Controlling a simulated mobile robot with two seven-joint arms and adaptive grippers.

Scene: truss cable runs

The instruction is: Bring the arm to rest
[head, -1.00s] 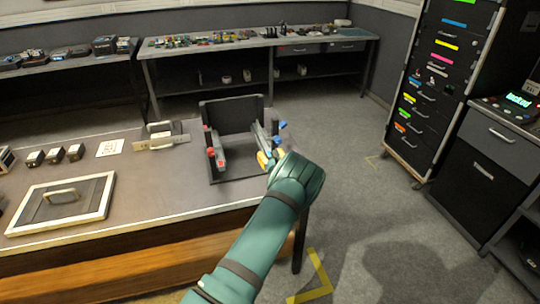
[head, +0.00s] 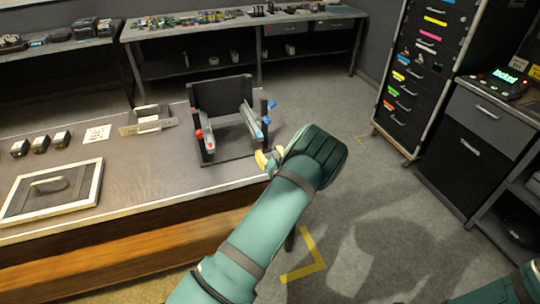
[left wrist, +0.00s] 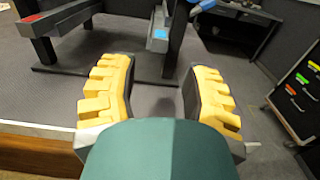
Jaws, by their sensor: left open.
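My left arm reaches up from the bottom of the head view. Its gripper (head: 268,160) is at the right end of the workbench, close in front of a black stand. In the left wrist view the yellow-padded fingers (left wrist: 157,103) are apart with nothing between them. The black stand (head: 220,97) has two grey rails with red and blue ends; part of it also shows in the left wrist view (left wrist: 75,75). A small part of another teal arm link of mine shows at the bottom right of the head view, with no gripper visible on it.
The workbench (head: 140,195) carries a framed panel with a handle (head: 50,188), several small blocks and a metal bracket (head: 148,122). A black drawer cabinet (head: 420,75) stands at the right. The grey floor between bench and cabinet is clear, with yellow tape marks.

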